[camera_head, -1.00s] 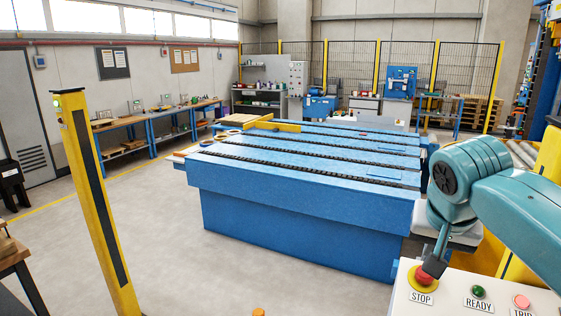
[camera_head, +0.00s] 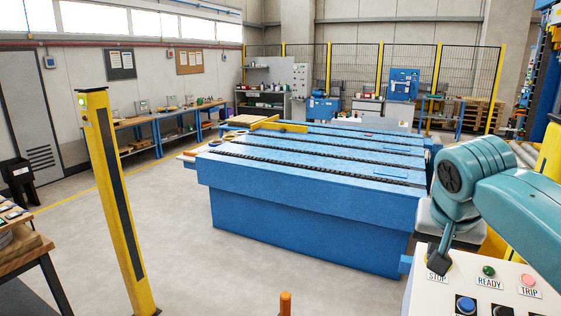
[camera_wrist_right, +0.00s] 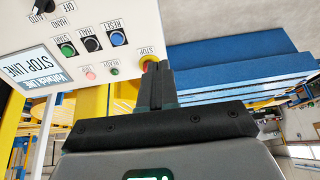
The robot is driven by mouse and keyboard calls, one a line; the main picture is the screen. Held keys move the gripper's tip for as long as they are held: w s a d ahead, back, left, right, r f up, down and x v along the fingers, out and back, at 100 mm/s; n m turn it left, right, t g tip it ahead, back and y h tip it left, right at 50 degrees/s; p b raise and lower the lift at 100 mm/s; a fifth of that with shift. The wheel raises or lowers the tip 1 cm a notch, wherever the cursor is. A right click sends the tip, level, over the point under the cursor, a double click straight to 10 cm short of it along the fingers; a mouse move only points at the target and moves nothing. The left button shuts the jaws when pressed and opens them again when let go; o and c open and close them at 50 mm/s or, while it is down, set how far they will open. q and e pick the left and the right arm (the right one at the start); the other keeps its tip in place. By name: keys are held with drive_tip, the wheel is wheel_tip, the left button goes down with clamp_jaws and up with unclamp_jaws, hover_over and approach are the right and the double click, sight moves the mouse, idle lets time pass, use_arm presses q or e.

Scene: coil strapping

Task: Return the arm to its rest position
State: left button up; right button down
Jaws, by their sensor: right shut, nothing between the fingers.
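My right arm comes in from the right in the head view. Its dark gripper (camera_head: 435,266) points down over the STOP corner of the white control panel (camera_head: 420,295). The fingers are shut and hold nothing. They hide most of the stop button there; only a little yellow shows beside them. In the right wrist view the shut fingers (camera_wrist_right: 156,86) stand in front of the panel (camera_wrist_right: 105,25), close to the red stop button with its yellow collar (camera_wrist_right: 149,65). I cannot tell whether they touch it. My left gripper is not in view.
The panel also bears a green READY lamp (camera_head: 489,271), a pink TRIP lamp (camera_head: 528,280) and a blue button (camera_head: 465,304). A long blue conveyor table (camera_head: 300,225) stands behind. A yellow post (camera_head: 118,200) stands left, with open floor (camera_head: 190,250) between.

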drive_tip(key=w+a+f+n+g+y+b, duration=0.1)
drive_tip(key=w+a+f+n, duration=0.15)
drive_tip(key=f, duration=0.85)
drive_tip(key=w+a+f+n+g+y, duration=0.15)
drive_tip(key=a+f, duration=0.25)
drive_tip(key=f, duration=0.6)
drive_tip(key=s+a+f+y+b, duration=0.1)
drive_tip(key=s+a+f, duration=0.2)
drive_tip(key=f, duration=0.6)
drive_tip(key=s+a+f+y+b, duration=0.1)
drive_tip(key=s+a+f, duration=0.1)
drive_tip(key=f, duration=0.7)
drive_tip(key=s+a+f+g+y, duration=0.1)
drive_tip(key=s+f, duration=0.7)
drive_tip(key=s, duration=0.3)
drive_tip(key=s+a+f+g+b, duration=0.1)
drive_tip(key=s+a+f, duration=0.1)
drive_tip(key=s+f, duration=0.7)
drive_tip(key=shift+s+a+f+m+y, duration=0.2)
drive_tip(key=shift+s+m+y, duration=0.2)
drive_tip(key=shift+s, duration=0.55)
